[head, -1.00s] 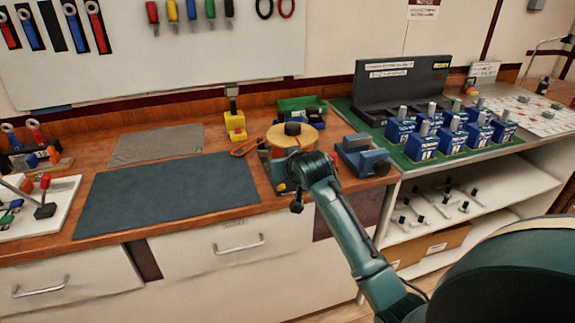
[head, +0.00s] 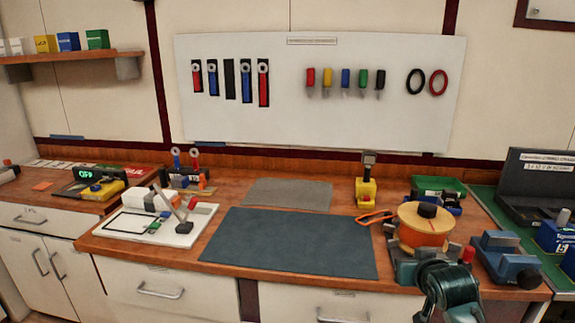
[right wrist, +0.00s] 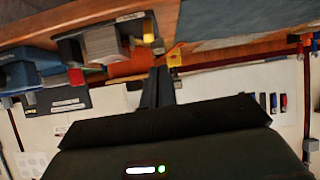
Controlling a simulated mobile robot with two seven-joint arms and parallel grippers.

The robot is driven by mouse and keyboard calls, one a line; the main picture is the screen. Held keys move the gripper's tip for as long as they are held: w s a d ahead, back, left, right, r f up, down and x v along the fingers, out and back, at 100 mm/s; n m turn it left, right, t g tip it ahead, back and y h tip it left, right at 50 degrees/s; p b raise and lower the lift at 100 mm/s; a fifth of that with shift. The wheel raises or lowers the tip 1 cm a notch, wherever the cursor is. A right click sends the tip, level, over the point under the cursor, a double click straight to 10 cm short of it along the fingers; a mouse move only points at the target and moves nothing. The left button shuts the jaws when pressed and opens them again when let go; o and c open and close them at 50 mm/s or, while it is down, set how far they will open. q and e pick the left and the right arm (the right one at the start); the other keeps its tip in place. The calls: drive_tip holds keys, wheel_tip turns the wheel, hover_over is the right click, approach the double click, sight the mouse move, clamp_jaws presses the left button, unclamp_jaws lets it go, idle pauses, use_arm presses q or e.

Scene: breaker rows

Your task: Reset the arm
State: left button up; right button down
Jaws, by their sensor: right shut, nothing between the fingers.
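My right arm (head: 450,288) comes in at the bottom right of the head view, in front of the orange reel (head: 424,232) with its black knob. In the head view its fingertips cannot be made out. In the right wrist view my right gripper (right wrist: 157,82) shows two dark fingers close together, shut and empty. That view is turned over, with the bench along the top and the wall below. The fingers appear apart from the things on the bench. My left gripper is in neither current view.
Orange pliers (head: 374,217) lie beside the reel. The dark mat (head: 290,243) is clear. A white board (head: 186,234) with small parts lies at left.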

drive_tip(key=s+a+f+n+y, duration=0.1)
drive_tip(key=s+a+f+n, duration=0.1)
drive_tip(key=s+a+f, duration=0.4)
drive_tip(key=s+a+f+n+y, duration=0.1)
drive_tip(key=s+a+f+y, duration=0.15)
drive_tip(key=s+f, duration=0.4)
drive_tip(key=s+a+f+n+y, duration=0.1)
drive_tip(key=s+a+f, duration=0.3)
drive_tip(key=s, duration=0.3)
drive_tip(key=s+a+f+g+y, duration=0.1)
drive_tip(key=s+a+f, duration=0.3)
drive_tip(key=s, duration=0.3)
drive_tip(key=shift+s+a+n, duration=0.15)
drive_tip(key=shift+a+n, duration=0.25)
drive_tip(key=shift+a, duration=0.1)
drive_tip(key=shift+d, duration=0.1)
